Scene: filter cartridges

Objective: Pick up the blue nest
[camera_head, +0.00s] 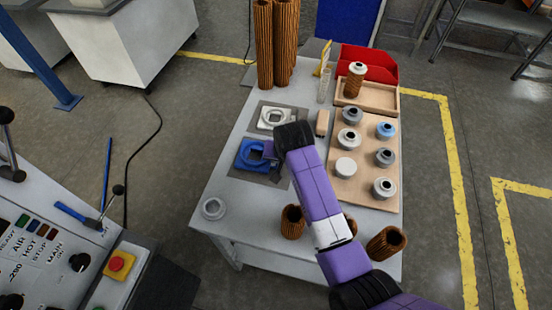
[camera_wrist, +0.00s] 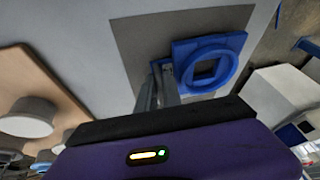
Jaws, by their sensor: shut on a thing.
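The blue nest (camera_head: 243,160), a flat square plate with a raised ring, is on the dark grey mat at the left of the white table. It also shows in the wrist view (camera_wrist: 229,66), at upper right. My gripper (camera_wrist: 163,72) reaches it with its fingers at the edge of the plate and is shut on that edge. In the head view my gripper (camera_head: 270,152) is at the nest's right side, and my wrist hides part of the mat. I cannot tell whether the nest is lifted off the mat.
A wooden board (camera_head: 366,170) with several caps stands to the right. A grey ring (camera_head: 213,208) and brown cartridges (camera_head: 292,222) are near the front edge. A red bin (camera_head: 377,65) is behind.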

